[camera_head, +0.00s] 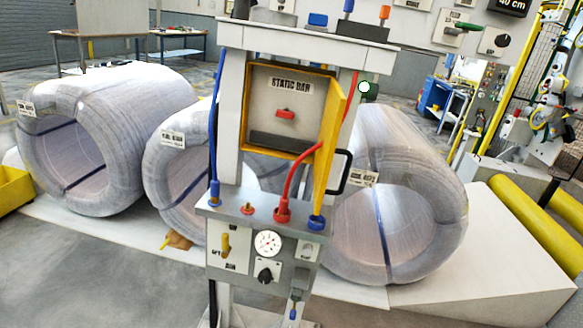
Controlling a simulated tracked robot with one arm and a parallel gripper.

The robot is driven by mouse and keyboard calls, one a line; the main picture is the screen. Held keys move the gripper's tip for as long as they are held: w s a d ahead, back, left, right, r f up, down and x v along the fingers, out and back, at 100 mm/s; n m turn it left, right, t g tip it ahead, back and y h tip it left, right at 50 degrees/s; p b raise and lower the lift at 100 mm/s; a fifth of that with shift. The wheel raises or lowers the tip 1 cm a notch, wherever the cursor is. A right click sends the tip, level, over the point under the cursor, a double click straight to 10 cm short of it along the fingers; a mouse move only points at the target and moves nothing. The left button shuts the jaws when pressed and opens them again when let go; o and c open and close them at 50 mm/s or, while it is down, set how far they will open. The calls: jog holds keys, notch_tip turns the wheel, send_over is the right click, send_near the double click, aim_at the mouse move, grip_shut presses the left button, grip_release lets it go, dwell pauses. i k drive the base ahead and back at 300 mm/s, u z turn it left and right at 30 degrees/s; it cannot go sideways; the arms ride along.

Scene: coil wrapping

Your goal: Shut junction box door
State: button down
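The junction box (251,100) is mounted on a grey stand in the middle of the camera view. Its yellow door (332,140) is open, swung out on the right side and seen nearly edge-on. A black handle (342,172) shows on the right of the door. Inside the box, a grey panel labelled "STATIC BAR" (291,86) carries a red switch (285,114). My gripper is not in view, so its state is hidden.
A red hose (296,172) curves up close to the door, and a blue hose (215,130) runs along the left post. A control panel (266,245) with a gauge juts out below. Large wrapped coils (110,120) stand behind. Grey floor (90,275) is free at front left.

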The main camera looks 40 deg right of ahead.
aim_at(336, 101)
jog(key=u, duration=0.05)
jog(key=k, duration=0.55)
jog(key=z, duration=1.15)
jog(key=i, duration=1)
jog(key=u, duration=0.05)
